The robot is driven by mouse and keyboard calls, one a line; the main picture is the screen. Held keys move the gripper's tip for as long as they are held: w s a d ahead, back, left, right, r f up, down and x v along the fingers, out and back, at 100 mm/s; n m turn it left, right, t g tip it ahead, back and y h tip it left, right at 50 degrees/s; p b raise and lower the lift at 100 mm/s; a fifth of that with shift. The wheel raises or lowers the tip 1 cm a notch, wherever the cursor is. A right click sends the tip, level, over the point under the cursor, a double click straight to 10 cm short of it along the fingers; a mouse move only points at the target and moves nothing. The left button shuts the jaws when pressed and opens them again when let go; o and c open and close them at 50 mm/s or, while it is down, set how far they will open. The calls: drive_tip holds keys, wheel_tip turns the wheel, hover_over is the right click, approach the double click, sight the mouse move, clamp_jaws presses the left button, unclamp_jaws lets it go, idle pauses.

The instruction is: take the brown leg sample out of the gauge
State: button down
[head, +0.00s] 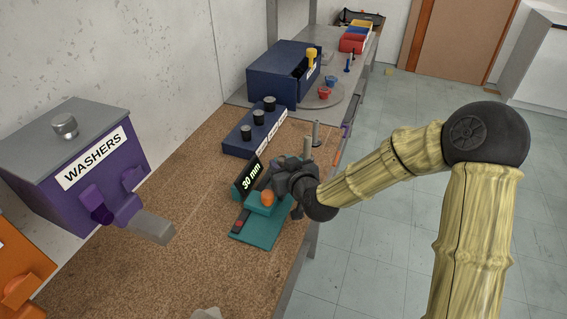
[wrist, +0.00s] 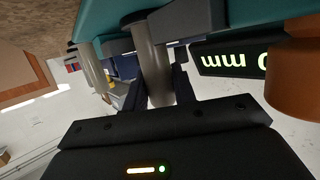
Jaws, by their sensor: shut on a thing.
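The teal gauge (head: 262,232) stands on the brown bench, with a black display (head: 250,177) reading 30 mm and an orange knob (head: 267,198). My gripper (head: 290,178) is at its right side. In the wrist view my gripper (wrist: 159,92) is shut around a grey-brown cylinder (wrist: 150,60), which I take for the leg sample. Its far end lies beside a dark grey block of the gauge (wrist: 187,20); contact there is unclear. In the head view a cylinder (head: 307,147) rises upright behind my gripper, probably this sample. The gripper hides its lower part.
A second grey post (head: 316,132) stands just behind. A blue block with black knobs (head: 250,137) and a blue bin (head: 280,70) are farther back. The purple washers dispenser (head: 75,150) is at left.

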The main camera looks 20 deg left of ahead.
drive_tip(key=shift+s, duration=0.2)
drive_tip(key=shift+s+f, duration=0.1)
drive_tip(key=shift+s, duration=0.3)
drive_tip(key=c, duration=1.1)
unclamp_jaws()
drive_tip(key=shift+o, duration=0.2)
drive_tip(key=shift+f, duration=0.1)
